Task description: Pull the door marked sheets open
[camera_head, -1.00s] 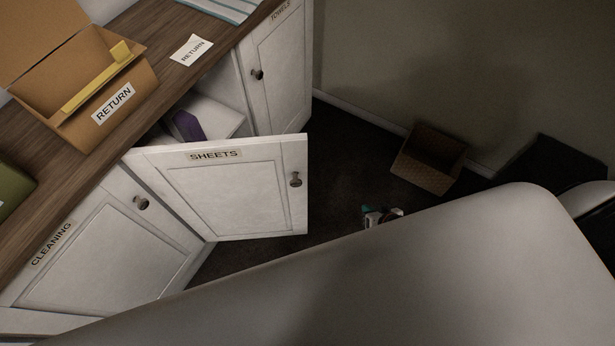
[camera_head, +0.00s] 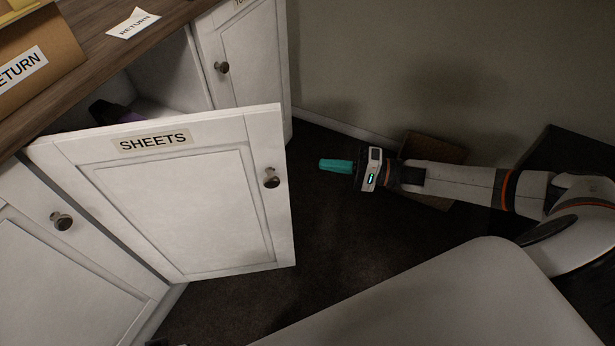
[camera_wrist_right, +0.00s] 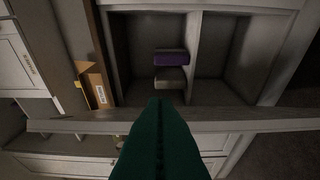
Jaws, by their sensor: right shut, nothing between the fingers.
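The white door marked SHEETS (camera_head: 190,205) stands swung well out from its cabinet in the head view. Its dark round knob (camera_head: 271,178) is near the free edge. In the right wrist view the door shows edge-on as a pale bar (camera_wrist_right: 235,121) across the picture. My right gripper (camera_head: 322,164), with teal fingers, is shut and empty. It is to the right of the door's free edge, apart from the knob. Behind the door, the open cabinet (camera_wrist_right: 218,92) holds a purple item (camera_wrist_right: 171,58) and a pale item below it. My left gripper is not in view.
A wooden counter (camera_head: 90,50) runs above the cabinets, with a RETURN box (camera_head: 38,75) and a RETURN label (camera_head: 134,23). The TOWELS door (camera_head: 250,60) is shut. A brown box (camera_head: 433,147) stands by the wall.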

